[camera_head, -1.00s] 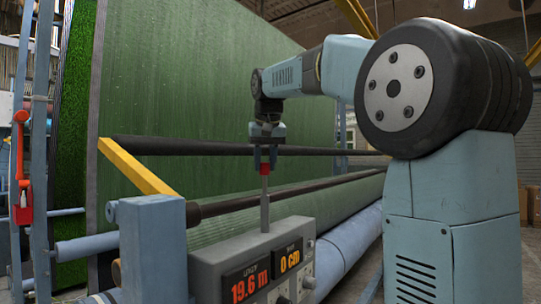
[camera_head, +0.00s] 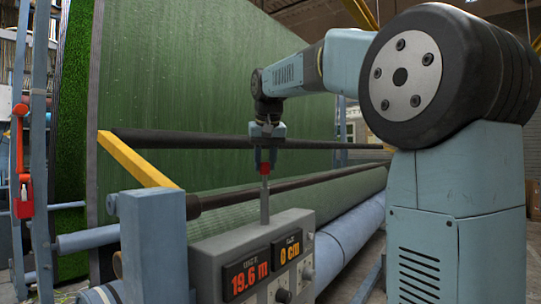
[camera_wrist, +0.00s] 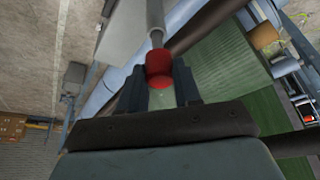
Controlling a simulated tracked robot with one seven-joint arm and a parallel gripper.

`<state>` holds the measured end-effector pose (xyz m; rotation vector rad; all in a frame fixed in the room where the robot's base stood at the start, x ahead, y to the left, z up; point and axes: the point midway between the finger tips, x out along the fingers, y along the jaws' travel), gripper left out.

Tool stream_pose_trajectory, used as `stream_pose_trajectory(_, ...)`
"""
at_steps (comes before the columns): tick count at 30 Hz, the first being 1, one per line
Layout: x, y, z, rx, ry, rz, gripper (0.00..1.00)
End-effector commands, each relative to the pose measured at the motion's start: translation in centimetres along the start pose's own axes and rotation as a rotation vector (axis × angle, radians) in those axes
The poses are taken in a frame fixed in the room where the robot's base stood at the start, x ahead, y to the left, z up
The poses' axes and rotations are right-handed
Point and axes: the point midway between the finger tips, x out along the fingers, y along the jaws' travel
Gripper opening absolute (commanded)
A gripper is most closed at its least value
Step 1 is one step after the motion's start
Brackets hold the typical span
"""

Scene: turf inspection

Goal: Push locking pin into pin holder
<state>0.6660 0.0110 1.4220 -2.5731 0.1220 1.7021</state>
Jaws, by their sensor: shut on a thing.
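A slim grey pin with a red top (camera_head: 264,195) stands upright over the grey display box (camera_head: 205,262) in the head view. My gripper (camera_head: 266,160) points down from above and is shut around the red top. In the wrist view the red top (camera_wrist: 158,68) lies between my two dark fingers (camera_wrist: 160,90), and the grey rod runs on from it to the box (camera_wrist: 128,30).
The box shows 19.6 m and 0 cm in lit digits. A blue post (camera_head: 152,240) with a yellow bar (camera_head: 135,160) stands left of it. Dark rollers and a green turf sheet (camera_head: 210,90) lie behind. A red lever (camera_head: 22,160) hangs on the far left frame.

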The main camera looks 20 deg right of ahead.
Motion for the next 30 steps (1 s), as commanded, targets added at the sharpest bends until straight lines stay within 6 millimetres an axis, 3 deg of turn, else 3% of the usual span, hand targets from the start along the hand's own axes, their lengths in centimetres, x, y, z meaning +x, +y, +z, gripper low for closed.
stream_pose_trajectory(22, 1.4, 0.0, 0.6, 0.0, 0.0, 0.0, 0.0)
stream_pose_trajectory(23, 1.4, 0.0, 0.6, 0.0, 0.0, 0.0, 0.36)
stream_pose_trajectory(30, 1.4, 0.0, 0.6, 0.0, 0.0, 0.0, 0.59)
